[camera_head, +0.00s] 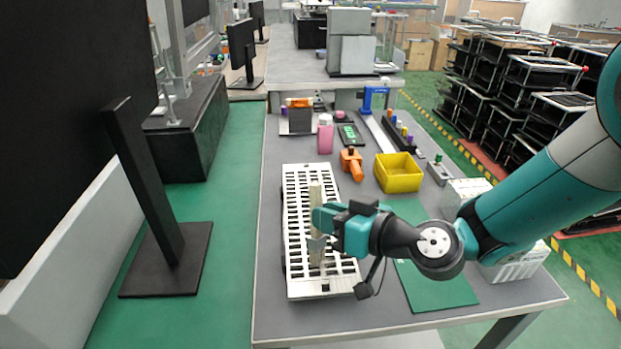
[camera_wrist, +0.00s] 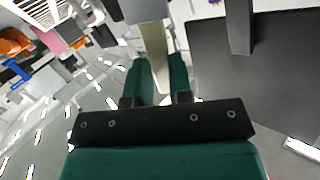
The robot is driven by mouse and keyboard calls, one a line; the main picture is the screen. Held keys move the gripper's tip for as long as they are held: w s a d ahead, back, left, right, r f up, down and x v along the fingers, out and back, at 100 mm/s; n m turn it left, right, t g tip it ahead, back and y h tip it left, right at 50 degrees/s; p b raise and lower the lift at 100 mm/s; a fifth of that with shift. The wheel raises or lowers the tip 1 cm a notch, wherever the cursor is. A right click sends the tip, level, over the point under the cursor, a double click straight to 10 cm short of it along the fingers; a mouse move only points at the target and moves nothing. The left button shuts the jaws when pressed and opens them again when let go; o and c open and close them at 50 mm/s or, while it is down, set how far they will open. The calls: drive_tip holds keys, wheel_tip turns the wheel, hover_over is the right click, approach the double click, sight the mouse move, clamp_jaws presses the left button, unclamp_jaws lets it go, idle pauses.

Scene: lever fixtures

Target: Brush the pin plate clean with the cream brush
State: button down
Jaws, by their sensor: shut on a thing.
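The pin plate (camera_head: 296,278) is a long white plate with rows of dark slots, lying on the near left part of the grey table. The cream brush (camera_head: 315,191) is a long pale bar lying lengthwise over the right half of the plate. My gripper (camera_head: 319,220) comes in from the right and is shut on the brush near its middle. In the wrist view the brush (camera_wrist: 154,50) runs between the two green fingers (camera_wrist: 162,75). Its underside is hidden, so I cannot tell whether it touches the plate.
A green mat (camera_head: 440,288) and white boxes (camera_head: 518,266) are right of the plate, below my arm. A yellow bin (camera_head: 398,172), an orange tool (camera_head: 351,164) and a pink bottle (camera_head: 325,134) stand beyond it. A small grey fixture (camera_head: 438,172) is at the right edge.

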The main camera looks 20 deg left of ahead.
sight(321, 201)
drive_tip(key=shift+s+a, duration=0.2)
drive_tip(key=shift+a, duration=0.2)
drive_tip(key=shift+s+a+r, duration=0.2)
drive_tip(key=shift+a, duration=0.05)
drive_tip(key=shift+w+d+r+p, duration=0.15)
drive_tip(key=shift+r+p, duration=0.35)
drive_tip(key=shift+r, duration=0.45)
drive_tip(key=shift+r+p, duration=0.45)
drive_tip(key=shift+r, duration=0.15)
wheel_tip(321, 201, up, 4)
drive_tip(key=shift+r+p, duration=0.25)
drive_tip(key=shift+p, duration=1)
